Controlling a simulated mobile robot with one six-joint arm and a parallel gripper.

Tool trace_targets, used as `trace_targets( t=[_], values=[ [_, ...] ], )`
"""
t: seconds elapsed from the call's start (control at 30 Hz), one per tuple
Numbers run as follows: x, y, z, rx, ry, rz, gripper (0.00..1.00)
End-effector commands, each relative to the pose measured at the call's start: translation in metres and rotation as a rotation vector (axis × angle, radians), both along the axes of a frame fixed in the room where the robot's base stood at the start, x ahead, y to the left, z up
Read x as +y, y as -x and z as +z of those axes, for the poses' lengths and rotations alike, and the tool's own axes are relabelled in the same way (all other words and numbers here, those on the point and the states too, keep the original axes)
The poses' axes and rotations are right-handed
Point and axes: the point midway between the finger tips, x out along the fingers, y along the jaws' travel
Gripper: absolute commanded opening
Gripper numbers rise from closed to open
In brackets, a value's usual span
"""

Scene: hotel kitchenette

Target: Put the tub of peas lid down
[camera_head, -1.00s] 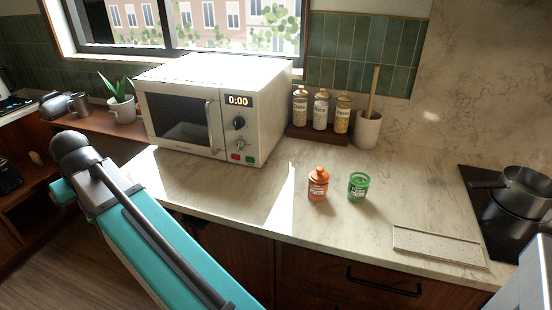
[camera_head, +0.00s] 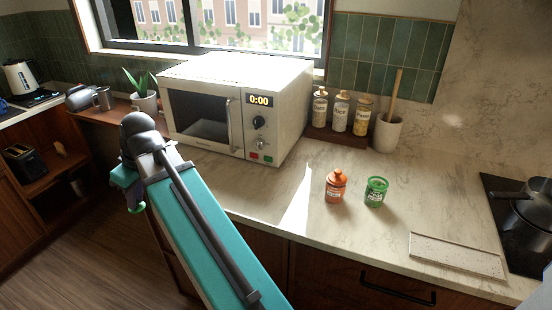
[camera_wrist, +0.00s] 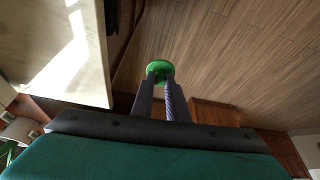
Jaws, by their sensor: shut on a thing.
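My gripper (camera_wrist: 161,80) is shut on the green round lid (camera_wrist: 160,66), which sticks out beyond the fingertips in the wrist view. It is held out over the wooden floor, clear of the counter. In the head view, the lid (camera_head: 136,197) shows small and partly hidden beside the end of my teal arm. The green tub (camera_head: 376,193) stands upright on the counter at the right, next to an orange jar. The tub's top looks uncovered, with a green rim around it. My gripper is far to the left of the tub.
The orange jar (camera_head: 336,186) has its lid on. A microwave (camera_head: 240,110) stands at the back left of the counter (camera_head: 300,228). A speckled board (camera_head: 457,255) lies at the right, near a pot (camera_head: 530,208) on the hob. The counter's front middle is clear.

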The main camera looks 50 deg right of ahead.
Motion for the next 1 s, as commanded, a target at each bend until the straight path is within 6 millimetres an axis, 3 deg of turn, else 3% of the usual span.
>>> trace_targets(
  t=[0.47, 1.0],
  values=[
    [-0.108, 0.052, 0.032, -0.005, -0.001, 0.016, 0.0],
    [-0.223, 0.123, 0.064, -0.009, -0.002, -0.108, 0.0]
  ],
)
